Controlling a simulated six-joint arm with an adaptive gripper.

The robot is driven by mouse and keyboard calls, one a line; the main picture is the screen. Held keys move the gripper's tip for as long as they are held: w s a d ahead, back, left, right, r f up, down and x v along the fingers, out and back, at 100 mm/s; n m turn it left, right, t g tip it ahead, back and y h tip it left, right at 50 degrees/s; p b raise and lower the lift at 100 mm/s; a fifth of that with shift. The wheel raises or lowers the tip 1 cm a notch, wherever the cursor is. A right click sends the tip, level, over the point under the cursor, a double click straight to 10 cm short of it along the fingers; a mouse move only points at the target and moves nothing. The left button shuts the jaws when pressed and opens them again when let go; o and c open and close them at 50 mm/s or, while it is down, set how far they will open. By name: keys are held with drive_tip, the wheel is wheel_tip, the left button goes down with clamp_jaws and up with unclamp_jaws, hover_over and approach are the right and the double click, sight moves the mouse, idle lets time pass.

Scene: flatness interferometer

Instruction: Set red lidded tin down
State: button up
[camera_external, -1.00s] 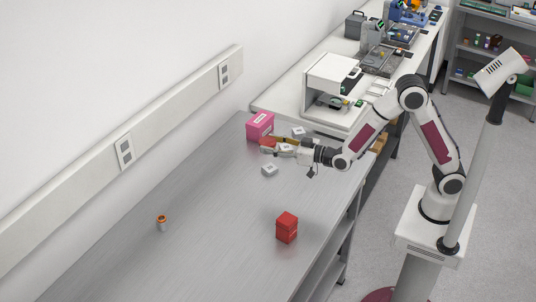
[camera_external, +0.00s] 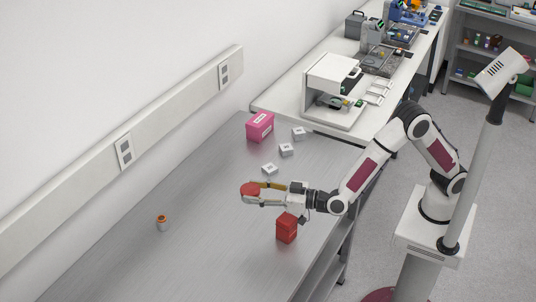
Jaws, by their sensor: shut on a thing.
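The red lidded tin (camera_external: 250,188) is round and sits between the fingers of my gripper (camera_external: 257,193), at the middle of the grey table (camera_external: 190,205). My gripper is shut on the tin. The fingers hide part of it. The tin appears held above the tabletop, but I cannot tell the exact gap.
A red box (camera_external: 287,230) stands near the table's front edge, close to my wrist. Several small white blocks (camera_external: 269,169) and a pink box (camera_external: 260,126) are at the back. A small orange-topped jar (camera_external: 161,222) stands left. The table between jar and red box is clear.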

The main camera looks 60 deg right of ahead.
drive_tip(key=s+a+f+n+y, duration=0.1)
drive_tip(key=s+a+n+y, duration=0.1)
drive_tip(key=s+a, duration=1.1)
hover_over(265, 273)
drive_tip(key=shift+g, duration=0.4)
drive_tip(key=shift+f, duration=2.75)
drive_tip(key=shift+m, duration=0.3)
drive_tip(key=shift+f, duration=2.5)
drive_tip(key=shift+f, duration=0.1)
drive_tip(key=shift+f, duration=2.2)
drive_tip(key=shift+f, duration=0.15)
